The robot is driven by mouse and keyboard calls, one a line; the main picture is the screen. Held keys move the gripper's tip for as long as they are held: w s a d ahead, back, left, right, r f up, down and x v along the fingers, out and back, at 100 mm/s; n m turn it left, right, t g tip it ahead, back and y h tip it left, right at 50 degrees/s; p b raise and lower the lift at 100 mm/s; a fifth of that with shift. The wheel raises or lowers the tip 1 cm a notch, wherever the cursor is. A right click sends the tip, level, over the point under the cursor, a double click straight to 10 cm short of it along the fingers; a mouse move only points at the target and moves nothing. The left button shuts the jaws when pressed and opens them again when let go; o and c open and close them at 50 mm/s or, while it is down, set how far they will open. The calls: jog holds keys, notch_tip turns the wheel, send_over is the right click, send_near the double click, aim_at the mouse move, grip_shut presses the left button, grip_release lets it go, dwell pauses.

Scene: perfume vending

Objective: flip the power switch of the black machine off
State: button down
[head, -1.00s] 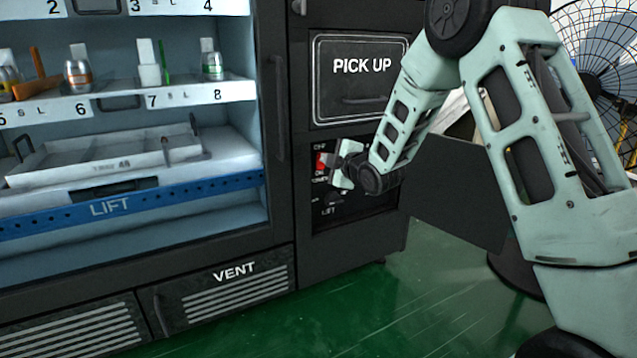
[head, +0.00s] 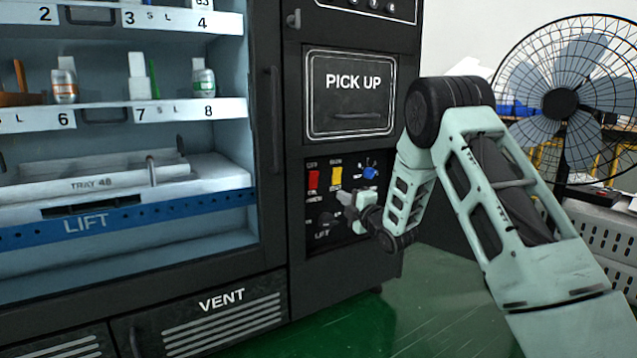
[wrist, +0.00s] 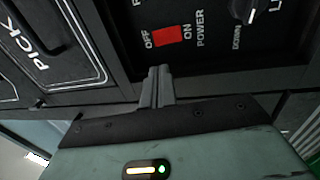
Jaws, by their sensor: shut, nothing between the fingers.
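The black machine (head: 298,130) is a vending cabinet with a control panel low on its right side. A red power switch (head: 314,180) sits at the panel's upper left. In the wrist view the red switch (wrist: 167,38) lies between the words OFF and ON, beside POWER. I cannot tell which side is pressed in. My gripper (head: 346,204) is shut and empty, below and right of the switch in the head view. In the wrist view its closed fingertips (wrist: 159,72) are just below the switch, with a gap showing between them.
A yellow switch (head: 335,178) and a blue knob (head: 370,173) sit right of the red switch. A dark LIFT knob (head: 326,218) is below. The PICK UP door (head: 350,95) is above. A fan (head: 560,105) stands at right. Green floor (head: 440,300) lies in front.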

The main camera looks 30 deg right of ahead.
aim_at(314, 176)
jog(key=w+b, duration=0.2)
jog(key=w, duration=0.2)
jog(key=w+r+b, duration=0.1)
jog(key=w+b, duration=0.1)
jog(key=w, duration=0.2)
jog(key=w+b, duration=0.2)
jog(key=w, duration=0.2)
jog(key=shift+w+a+r, duration=0.2)
jog(key=shift+w+r, duration=0.05)
jog(key=shift+w, duration=0.1)
jog(key=shift+w+r+b, duration=0.2)
jog(key=shift+w+b, duration=0.15)
jog(key=shift+w, duration=0.25)
jog(key=shift+w+a+r+p, duration=0.15)
jog(key=shift+r+p, duration=0.25)
jog(key=shift+p, duration=0.55)
jog(key=shift+f, duration=0.3)
